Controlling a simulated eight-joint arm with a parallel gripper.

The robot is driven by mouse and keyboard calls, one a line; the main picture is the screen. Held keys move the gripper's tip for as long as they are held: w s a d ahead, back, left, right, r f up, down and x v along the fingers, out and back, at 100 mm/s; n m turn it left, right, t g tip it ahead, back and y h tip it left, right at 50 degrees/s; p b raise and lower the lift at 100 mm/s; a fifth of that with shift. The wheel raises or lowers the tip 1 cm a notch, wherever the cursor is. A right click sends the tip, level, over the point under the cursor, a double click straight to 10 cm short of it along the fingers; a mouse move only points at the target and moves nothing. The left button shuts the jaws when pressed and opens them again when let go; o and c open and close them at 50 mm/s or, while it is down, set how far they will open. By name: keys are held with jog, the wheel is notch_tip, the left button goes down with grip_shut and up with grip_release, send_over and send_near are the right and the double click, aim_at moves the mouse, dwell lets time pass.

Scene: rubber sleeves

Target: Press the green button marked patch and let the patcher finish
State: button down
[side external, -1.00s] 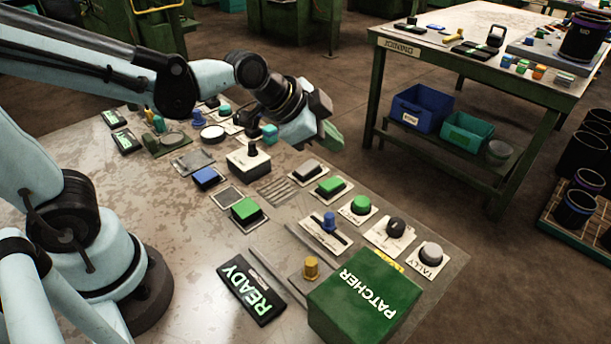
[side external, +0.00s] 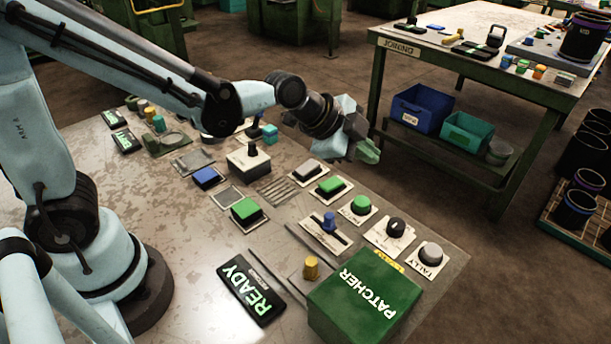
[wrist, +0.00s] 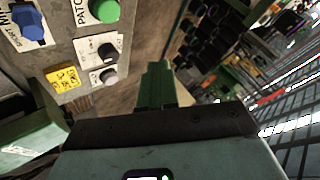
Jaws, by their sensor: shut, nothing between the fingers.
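The patcher (side external: 365,298) is a green box at the front right of the bench. A display (side external: 251,288) left of the patcher reads READY. My gripper (side external: 372,150) is shut and empty, held in the air beyond the row of buttons, touching nothing. Its closed green fingers (wrist: 155,85) show in the wrist view, to the right of the controls.
Near the round button are a blue slider knob (side external: 329,222), a dark dial (side external: 396,227), a grey TALLY button (side external: 430,254) and a rectangular green button (side external: 330,186). A square green button (side external: 246,211) and a yellow knob (side external: 311,268) stand further left. A joining table (side external: 480,50) stands behind.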

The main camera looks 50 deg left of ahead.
aim_at(358, 202)
jog(key=shift+f, duration=4.1)
jog(key=shift+f, duration=0.4)
jog(key=shift+f, duration=0.4)
jog(key=shift+r, duration=0.85)
jog(key=shift+r, duration=2.5)
